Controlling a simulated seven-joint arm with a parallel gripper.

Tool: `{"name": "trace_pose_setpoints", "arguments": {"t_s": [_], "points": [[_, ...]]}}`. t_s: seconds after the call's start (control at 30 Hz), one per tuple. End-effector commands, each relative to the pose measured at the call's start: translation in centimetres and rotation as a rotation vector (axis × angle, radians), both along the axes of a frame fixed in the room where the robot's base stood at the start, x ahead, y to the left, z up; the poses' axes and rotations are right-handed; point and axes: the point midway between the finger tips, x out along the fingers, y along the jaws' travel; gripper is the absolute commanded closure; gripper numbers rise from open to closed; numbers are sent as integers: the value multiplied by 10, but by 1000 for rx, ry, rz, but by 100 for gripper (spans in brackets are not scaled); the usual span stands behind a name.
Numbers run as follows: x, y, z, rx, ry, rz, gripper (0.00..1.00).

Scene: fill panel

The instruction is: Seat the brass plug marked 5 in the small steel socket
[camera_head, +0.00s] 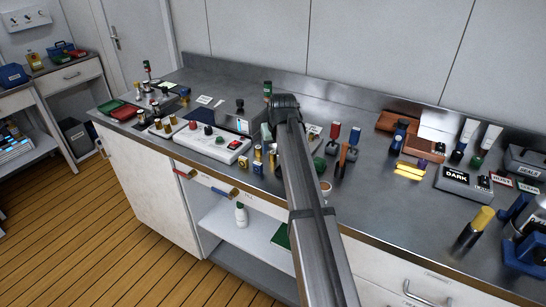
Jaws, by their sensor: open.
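The end of my arm, with my gripper (285,104), is over the middle of the bench. The arm hides much of the gripper, and its fingertips are not clear; no held object shows. Small brass-coloured pieces (272,153) stand near the bench's front edge, just left of my arm. No number 5 is readable, so I cannot tell which piece is the marked plug. I cannot pick out the small steel socket with certainty.
A steel box (244,121) stands behind the white panel. Red- and blue-headed tools (335,132), a brown open case (401,122) and a grey "DARK" box (461,180) are to the right. A yellow-topped black cylinder (474,229) stands at front right.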

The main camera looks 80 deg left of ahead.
Motion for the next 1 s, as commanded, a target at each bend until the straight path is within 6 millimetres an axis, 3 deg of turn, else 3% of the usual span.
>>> {"name": "trace_pose_setpoints", "arguments": {"t_s": [0.2,0.47,1.0], "points": [[-1,10,-25,-1,0,0,42],[-1,11,-28,0,0,0,42],[-1,10,-28,0,0,0,93]]}}
